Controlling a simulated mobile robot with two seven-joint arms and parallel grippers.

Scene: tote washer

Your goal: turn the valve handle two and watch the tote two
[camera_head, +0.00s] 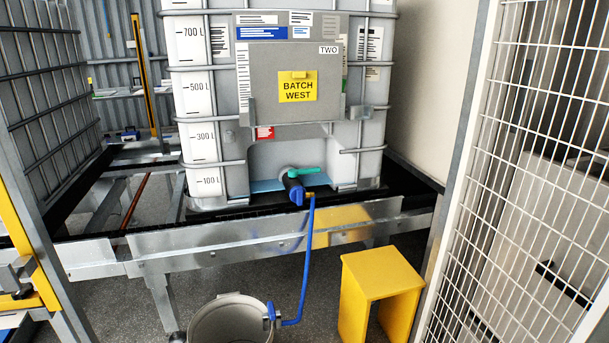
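The tote labelled TWO (219,106) is a white caged tank with level marks from 100 L to 700 L, standing on a dark-topped metal frame. A blue hose (306,255) runs from the valve's brass fitting down to a blue fitting (271,311) at the rim of a round metal vessel (228,302). I cannot make out a liquid level in the tote. Neither of my grippers shows.
A yellow step stool (379,285) stands on the floor right of the hose. A white mesh panel (515,150) closes off the right side. A grey cage and yellow post stand at left. A metal rail (225,242) crosses below the tote.

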